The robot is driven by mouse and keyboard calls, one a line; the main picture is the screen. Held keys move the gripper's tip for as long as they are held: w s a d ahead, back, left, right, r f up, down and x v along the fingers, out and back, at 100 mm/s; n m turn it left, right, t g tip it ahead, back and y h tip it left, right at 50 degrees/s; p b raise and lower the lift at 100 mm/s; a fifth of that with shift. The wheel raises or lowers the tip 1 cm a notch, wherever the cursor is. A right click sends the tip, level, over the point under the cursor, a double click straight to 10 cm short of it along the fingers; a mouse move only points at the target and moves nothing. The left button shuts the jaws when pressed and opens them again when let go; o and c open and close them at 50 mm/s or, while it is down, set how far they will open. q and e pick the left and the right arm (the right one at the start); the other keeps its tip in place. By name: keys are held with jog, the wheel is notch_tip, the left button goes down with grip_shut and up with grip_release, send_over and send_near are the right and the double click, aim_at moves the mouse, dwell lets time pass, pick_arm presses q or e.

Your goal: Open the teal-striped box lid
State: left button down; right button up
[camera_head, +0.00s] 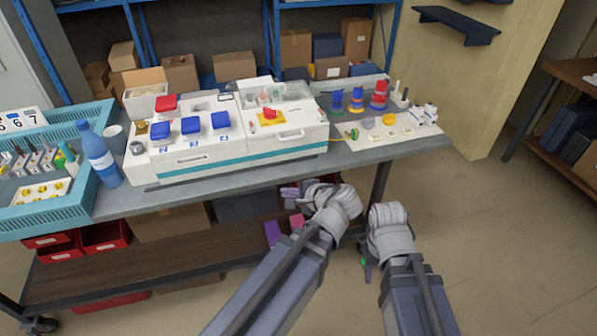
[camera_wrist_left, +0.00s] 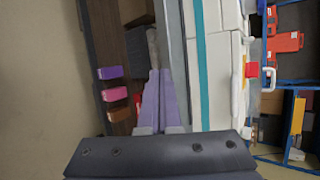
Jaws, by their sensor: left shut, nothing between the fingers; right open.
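The teal-striped box (camera_head: 228,163) is long and white and stands on the workbench, its teal stripe along the front. Its white lid (camera_head: 296,118), with a front handle (camera_head: 291,134), is at the right end and looks closed. In the left wrist view the box's teal stripe (camera_wrist_left: 204,75) runs upright, right of my fingers. My left gripper (camera_head: 289,191) is shut and empty, in front of and below the box's right part, apart from the handle. It also shows in the left wrist view (camera_wrist_left: 159,80). My right gripper (camera_head: 366,266) is open, lower and right, beyond the bench's front edge.
Blue covers (camera_head: 191,125) and a red one (camera_head: 166,103) sit on the box's left part. A blue bottle (camera_head: 98,155) and teal crate (camera_head: 55,212) stand left. Stacked rings (camera_head: 378,97) stand right. Purple (camera_wrist_left: 110,73) and pink blocks lie on the lower shelf.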

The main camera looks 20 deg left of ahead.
pick_arm(q)
jog(key=w+a+f+m+t+y+b, duration=0.35)
jog(key=w+m+t+y+b, duration=0.2)
jog(key=b, duration=0.75)
jog(key=w+d+f+m+t+h+b, duration=0.1)
jog(key=d+f+m+t+b, duration=0.3)
jog(key=m+t+b, duration=0.5)
jog(key=w+d+m+b, duration=0.1)
jog(key=d+m+b, duration=0.1)
jog(key=m+b, duration=0.3)
jog(key=shift+w+f+b, duration=0.2)
jog(key=shift+w+b, duration=0.05)
jog(key=shift+b, duration=1.05)
pick_arm(e)
notch_tip(320, 180, down, 32)
pick_arm(q)
jog(key=shift+h, duration=0.25)
pick_arm(e)
jog(key=shift+w, duration=0.1)
